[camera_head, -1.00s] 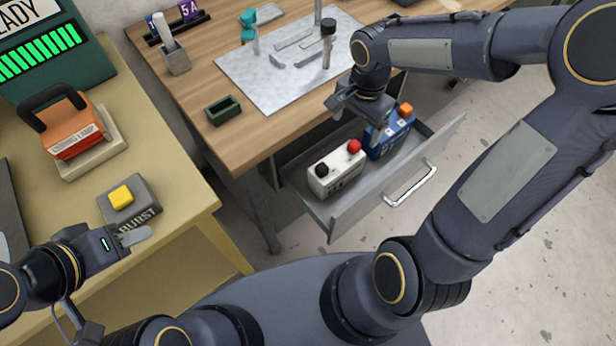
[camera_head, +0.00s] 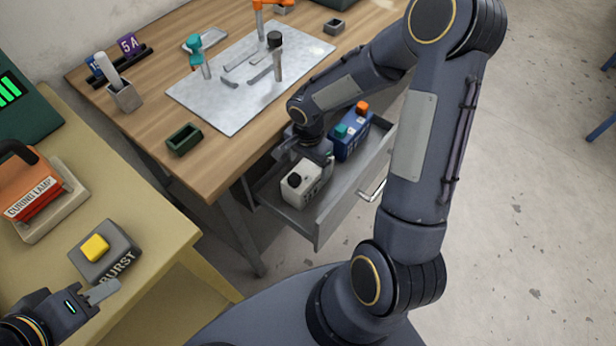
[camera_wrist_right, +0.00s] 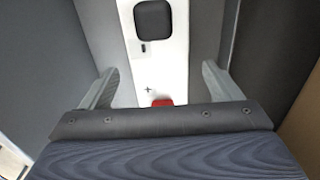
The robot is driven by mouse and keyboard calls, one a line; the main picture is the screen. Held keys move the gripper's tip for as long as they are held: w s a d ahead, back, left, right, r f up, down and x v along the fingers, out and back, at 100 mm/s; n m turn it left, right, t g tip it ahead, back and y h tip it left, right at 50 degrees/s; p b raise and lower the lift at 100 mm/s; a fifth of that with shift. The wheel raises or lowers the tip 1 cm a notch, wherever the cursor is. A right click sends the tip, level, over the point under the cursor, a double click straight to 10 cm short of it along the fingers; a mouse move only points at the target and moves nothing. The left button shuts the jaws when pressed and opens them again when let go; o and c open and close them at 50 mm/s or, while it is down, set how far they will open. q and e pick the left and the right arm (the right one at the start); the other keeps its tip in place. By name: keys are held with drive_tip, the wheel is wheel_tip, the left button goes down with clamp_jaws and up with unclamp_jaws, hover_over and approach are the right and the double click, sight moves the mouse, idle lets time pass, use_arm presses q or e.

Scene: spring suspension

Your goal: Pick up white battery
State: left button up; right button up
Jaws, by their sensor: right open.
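The white battery (camera_head: 299,196) stands in the open drawer below the wooden bench, at its left end. Its black terminal shows in the head view; my right gripper (camera_head: 314,157) covers part of its top. In the right wrist view the battery's white top (camera_wrist_right: 150,70) with black and red terminals lies between the spread fingers of my right gripper (camera_wrist_right: 158,85). The fingers are open, one on each side of it, with gaps visible. My left gripper (camera_head: 102,292) is at the lower left near the yellow table; its finger gap is not clear.
A blue battery (camera_head: 350,147) with orange and teal terminals stands beside the white one. The drawer's front wall (camera_head: 345,205) and handle (camera_head: 374,190) are close by. The yellow table holds a yellow-button box (camera_head: 105,252) and an orange lamp (camera_head: 32,190).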

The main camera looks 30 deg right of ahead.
sight(308, 168)
drive_tip(key=shift+f, duration=2.4)
clamp_jaws()
drive_tip(key=shift+w+r, duration=0.1)
drive_tip(key=shift+r, duration=0.05)
